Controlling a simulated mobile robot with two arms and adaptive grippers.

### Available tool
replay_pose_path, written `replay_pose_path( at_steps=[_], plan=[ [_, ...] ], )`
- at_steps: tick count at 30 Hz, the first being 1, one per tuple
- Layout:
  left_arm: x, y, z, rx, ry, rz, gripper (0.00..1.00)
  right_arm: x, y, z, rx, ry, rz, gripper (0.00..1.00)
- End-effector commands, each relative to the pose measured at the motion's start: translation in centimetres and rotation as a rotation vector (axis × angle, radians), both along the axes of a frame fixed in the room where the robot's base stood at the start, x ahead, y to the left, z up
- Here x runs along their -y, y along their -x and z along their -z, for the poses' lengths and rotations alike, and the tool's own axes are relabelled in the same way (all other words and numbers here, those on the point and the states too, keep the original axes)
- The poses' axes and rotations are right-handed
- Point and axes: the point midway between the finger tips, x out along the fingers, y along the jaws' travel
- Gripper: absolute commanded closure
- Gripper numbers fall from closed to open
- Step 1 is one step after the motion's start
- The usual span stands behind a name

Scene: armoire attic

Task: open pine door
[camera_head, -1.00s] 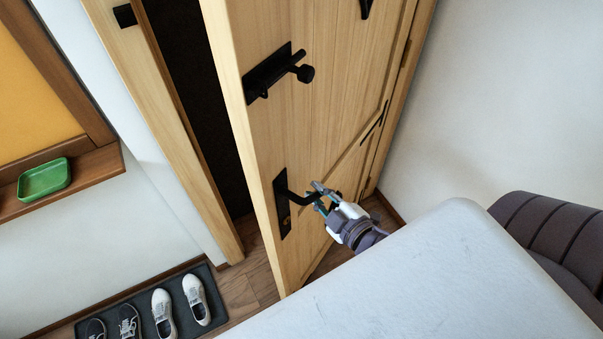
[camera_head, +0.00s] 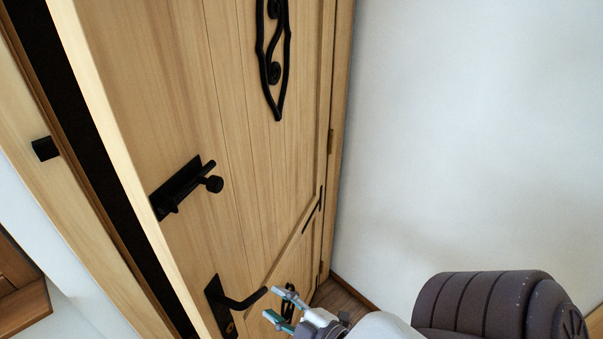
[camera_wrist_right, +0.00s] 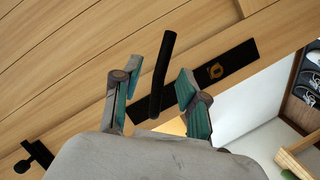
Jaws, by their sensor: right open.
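The pine door (camera_head: 240,130) stands ajar in the head view, with a dark gap along its left edge. Its black lever handle (camera_head: 238,301) sits on a black plate low on the door. My right gripper (camera_head: 283,308) is open just right of the handle's free end. In the right wrist view the handle (camera_wrist_right: 162,75) shows between the two open fingers (camera_wrist_right: 152,92), and neither finger appears shut on it. The door face (camera_wrist_right: 70,70) fills much of that view. My left gripper is not in view.
A black bolt (camera_head: 186,187) is above the handle, and black scroll ironwork (camera_head: 271,60) is higher up. The door frame (camera_head: 55,165) stands left of the gap. A white wall (camera_head: 450,130) is at right. Shoes (camera_wrist_right: 311,75) show at the wrist view's right edge.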

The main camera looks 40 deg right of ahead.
Motion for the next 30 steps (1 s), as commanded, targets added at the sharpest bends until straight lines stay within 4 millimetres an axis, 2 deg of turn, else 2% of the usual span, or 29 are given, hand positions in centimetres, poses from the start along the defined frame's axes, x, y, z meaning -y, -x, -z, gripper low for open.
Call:
replay_pose_path(
  at_steps=[1, 6, 12, 17, 24, 27, 30],
  plan=[
    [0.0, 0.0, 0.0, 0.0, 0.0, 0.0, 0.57, 0.2, 1.3, -0.1, -0.007, -0.003, 0.006, 0.57],
    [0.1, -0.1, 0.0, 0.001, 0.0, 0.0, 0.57, 0.5, 4.9, -0.9, -0.007, -0.002, 0.007, 0.57],
    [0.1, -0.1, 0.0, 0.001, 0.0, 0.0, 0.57, 0.8, 7.6, -1.5, -0.002, 0.0, 0.004, 0.57],
    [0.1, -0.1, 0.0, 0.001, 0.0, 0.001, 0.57, 0.8, 8.3, -1.8, 0.001, -0.001, 0.001, 0.57],
    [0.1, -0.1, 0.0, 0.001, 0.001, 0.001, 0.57, 0.8, 8.4, -1.8, 0.001, 0.0, 0.0, 0.57],
    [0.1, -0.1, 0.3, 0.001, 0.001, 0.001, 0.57, 0.7, 8.2, -1.5, 0.005, -0.019, -0.009, 0.74],
    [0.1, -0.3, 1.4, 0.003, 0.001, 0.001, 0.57, 0.2, 7.6, 0.0, 0.018, -0.134, -0.057, 0.91]
  ],
)
